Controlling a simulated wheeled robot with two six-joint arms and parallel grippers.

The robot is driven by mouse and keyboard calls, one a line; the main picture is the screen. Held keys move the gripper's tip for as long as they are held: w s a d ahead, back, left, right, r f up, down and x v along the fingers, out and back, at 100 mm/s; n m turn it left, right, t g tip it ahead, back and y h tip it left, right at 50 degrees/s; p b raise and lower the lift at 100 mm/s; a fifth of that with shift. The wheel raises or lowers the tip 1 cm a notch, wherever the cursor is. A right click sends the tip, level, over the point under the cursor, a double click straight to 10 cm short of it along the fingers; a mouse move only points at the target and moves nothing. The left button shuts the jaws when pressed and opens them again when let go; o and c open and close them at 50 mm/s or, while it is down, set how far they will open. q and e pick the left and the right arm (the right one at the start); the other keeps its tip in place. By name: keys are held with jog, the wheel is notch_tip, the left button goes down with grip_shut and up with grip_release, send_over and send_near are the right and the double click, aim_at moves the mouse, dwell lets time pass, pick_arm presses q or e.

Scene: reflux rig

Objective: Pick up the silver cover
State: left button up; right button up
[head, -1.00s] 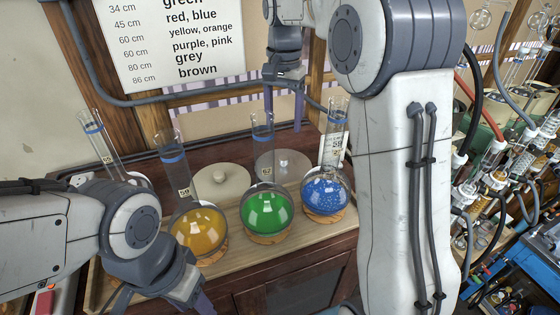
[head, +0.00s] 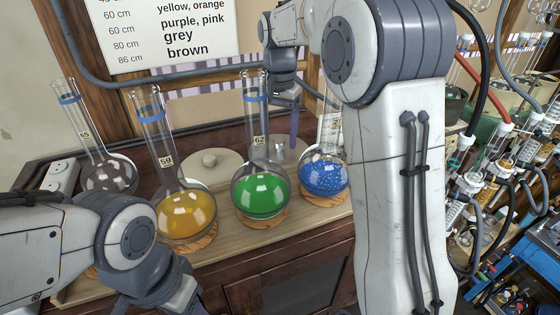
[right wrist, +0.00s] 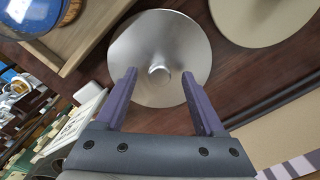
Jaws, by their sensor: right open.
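The silver cover (right wrist: 150,35) is a round, shiny disc with a small central knob (right wrist: 159,73). It lies flat on the dark wooden top. In the head view the silver cover (head: 290,155) is mostly hidden behind the green flask's neck and my right gripper. My right gripper (right wrist: 158,75) is open and empty, its purple fingers on either side of the knob in the right wrist view. In the head view the right gripper (head: 281,138) points down over the cover; contact cannot be judged. My left gripper (head: 168,295) is at the bottom edge, its fingertips not clearly seen.
A beige cover (head: 222,165) lies left of the silver one. In front stand long-necked flasks on cork rings: yellow (head: 186,215), green (head: 260,196) and blue (head: 324,176). A clear flask (head: 108,173) is at the left. Glassware and hoses (head: 480,170) crowd the right.

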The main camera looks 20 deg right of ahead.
jog(key=shift+f, duration=0.15)
grip_shut()
